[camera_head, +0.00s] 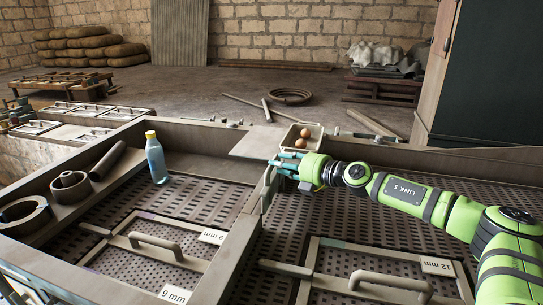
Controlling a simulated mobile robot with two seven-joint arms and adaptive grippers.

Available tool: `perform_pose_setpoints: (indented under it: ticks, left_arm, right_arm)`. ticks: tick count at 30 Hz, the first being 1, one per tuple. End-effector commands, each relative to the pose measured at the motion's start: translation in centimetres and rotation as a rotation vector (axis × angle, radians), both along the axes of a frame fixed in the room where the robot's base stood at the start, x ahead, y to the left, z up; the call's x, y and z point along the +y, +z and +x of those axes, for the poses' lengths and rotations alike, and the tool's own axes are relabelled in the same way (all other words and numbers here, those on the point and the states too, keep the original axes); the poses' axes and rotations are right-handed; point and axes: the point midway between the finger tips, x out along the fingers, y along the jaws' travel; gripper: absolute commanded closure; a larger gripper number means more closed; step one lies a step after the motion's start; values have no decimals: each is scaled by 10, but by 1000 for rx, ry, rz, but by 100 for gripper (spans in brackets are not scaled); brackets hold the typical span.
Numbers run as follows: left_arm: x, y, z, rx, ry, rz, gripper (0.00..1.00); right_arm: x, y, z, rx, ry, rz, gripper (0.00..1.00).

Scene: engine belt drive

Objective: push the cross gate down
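A flat grey plate (258,143), which looks like the cross gate, lies at the far end of the divider between two perforated trays. I cannot tell for certain that it is the gate, or whether it is raised or lowered. My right gripper (277,168), with teal fingers, is at the near right edge of this plate, over the divider's far end. Whether it touches the plate is unclear. The fingers are small and overlap, so their opening cannot be made out. My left gripper is not in view.
A blue bottle (156,158) stands at the left tray's far left. Grey rings (70,187) lie on the left ledge. Handled frames sit in both trays, by a 9 mm label (174,295) and a 12 mm label (437,267). A small tray with brown balls (303,137) is behind my gripper.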

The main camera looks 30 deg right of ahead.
Motion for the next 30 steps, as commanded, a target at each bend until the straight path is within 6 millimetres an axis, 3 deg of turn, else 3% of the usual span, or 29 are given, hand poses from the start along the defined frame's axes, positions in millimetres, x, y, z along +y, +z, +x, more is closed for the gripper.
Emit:
perform_pose_setpoints:
  ticks: [7,18,19,21,26,30]
  left_arm:
    - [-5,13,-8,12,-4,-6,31]
    - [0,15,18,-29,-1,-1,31]
    - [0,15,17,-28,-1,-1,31]
    - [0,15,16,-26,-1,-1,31]
    - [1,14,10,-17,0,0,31]
    - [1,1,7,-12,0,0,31]
  right_arm:
    - [10,-4,26,1,2,1,65]
    - [11,-7,32,1,1,-1,65]
    - [11,-7,32,1,1,-1,73]
    - [11,-7,31,1,1,-1,100]
    - [11,-7,32,1,1,0,100]
    - [11,-28,31,5,1,2,100]
